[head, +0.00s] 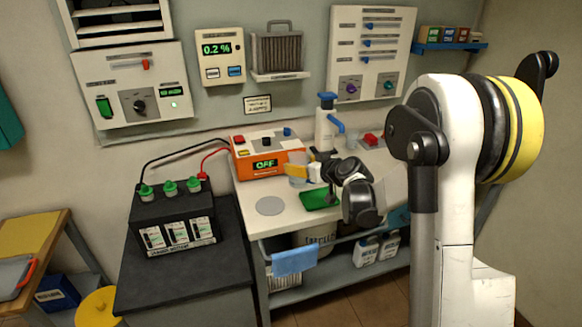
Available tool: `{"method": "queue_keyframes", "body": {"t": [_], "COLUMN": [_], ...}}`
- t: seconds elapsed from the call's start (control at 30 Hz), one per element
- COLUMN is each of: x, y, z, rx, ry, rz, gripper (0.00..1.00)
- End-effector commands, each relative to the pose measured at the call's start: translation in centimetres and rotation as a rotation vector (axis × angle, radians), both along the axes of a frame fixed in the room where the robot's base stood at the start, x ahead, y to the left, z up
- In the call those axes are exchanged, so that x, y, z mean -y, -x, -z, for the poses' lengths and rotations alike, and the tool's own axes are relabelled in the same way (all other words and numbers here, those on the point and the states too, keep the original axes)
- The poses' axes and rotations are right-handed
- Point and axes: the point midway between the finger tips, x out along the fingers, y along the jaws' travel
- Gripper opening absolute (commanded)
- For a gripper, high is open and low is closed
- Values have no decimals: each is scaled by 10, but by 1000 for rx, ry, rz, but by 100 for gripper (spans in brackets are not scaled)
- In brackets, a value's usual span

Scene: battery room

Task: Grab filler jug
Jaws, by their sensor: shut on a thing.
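A small, pale, see-through vessel with a yellow part, apparently the filler jug (298,180), is at the middle of the white worktop (245,205), in front of the orange charger. My gripper (318,172) reaches it from the right and is shut on it. The gripper and wrist hide part of the jug. I cannot tell whether its base touches the worktop.
The orange charger (262,163) reads OFF and stands behind the jug. A white bottle with a blue cap (326,130) stands close behind my gripper. A green tray (318,200) and a grey disc (270,206) lie in front. The black battery (172,222) stands at left.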

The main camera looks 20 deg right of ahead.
Motion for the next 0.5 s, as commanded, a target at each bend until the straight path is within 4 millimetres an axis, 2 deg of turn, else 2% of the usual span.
{"method": "queue_keyframes", "body": {"t": [0.2,0.5], "x": [12,19], "y": [4,6], "z": [-8,-12], "rx": [-1,0], "ry": [0,1], "rz": [0,0], "gripper": [24,24]}}
